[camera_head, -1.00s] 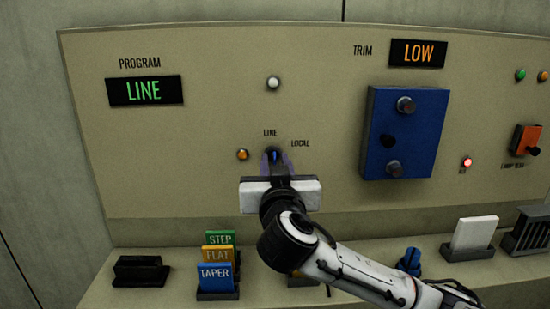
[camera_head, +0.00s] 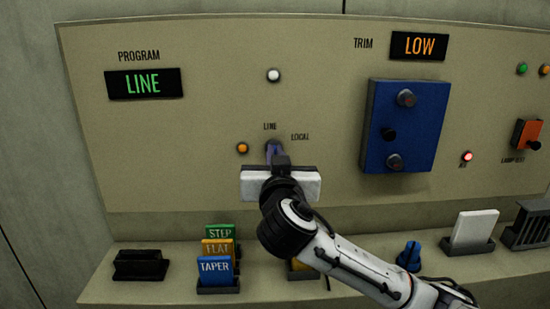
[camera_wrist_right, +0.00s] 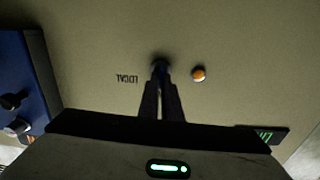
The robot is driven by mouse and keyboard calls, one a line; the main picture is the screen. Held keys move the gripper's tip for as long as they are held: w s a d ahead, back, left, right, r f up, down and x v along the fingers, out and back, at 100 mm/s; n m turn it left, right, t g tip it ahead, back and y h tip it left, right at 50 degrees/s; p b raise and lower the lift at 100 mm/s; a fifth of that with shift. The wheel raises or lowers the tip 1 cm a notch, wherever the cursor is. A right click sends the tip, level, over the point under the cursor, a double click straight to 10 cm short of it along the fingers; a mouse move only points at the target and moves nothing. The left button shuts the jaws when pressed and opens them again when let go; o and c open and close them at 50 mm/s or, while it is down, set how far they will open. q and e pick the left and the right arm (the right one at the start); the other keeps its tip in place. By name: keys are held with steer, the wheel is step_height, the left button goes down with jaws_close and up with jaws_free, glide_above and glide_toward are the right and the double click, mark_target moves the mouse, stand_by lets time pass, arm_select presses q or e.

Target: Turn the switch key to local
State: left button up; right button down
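The key switch (camera_wrist_right: 160,65) sits on the beige panel between the LINE (camera_head: 270,126) and LOCAL (camera_head: 300,137) labels. My right gripper (camera_head: 274,150) reaches it from below. Its two fingers (camera_wrist_right: 161,88) are drawn close together, with their tips at the switch, and look shut on the blue key. The fingers hide most of the key, so its exact angle is not clear. The PROGRAM display (camera_head: 144,83) reads LINE in green. My left gripper is not in view.
An amber lamp (camera_head: 243,148) is just left of the switch. A blue box with knobs (camera_head: 405,125) stands out to the right under TRIM LOW. The ledge below holds coloured cards (camera_head: 215,268), a black holder (camera_head: 139,265), a blue knob-like piece (camera_head: 409,257) and a white card (camera_head: 474,228).

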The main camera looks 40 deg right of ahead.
steer(key=shift+s+d+f+m+b, duration=0.15)
steer(key=shift+m+b, duration=1.65)
steer(key=shift+m, duration=1.05)
steer(key=shift+w+d+f+m+b, duration=0.1)
steer(key=shift+m+b, duration=1.7)
steer(key=shift+m, duration=1.05)
steer(key=c, duration=2)
jaws_free()
steer(key=shift+r, duration=0.2)
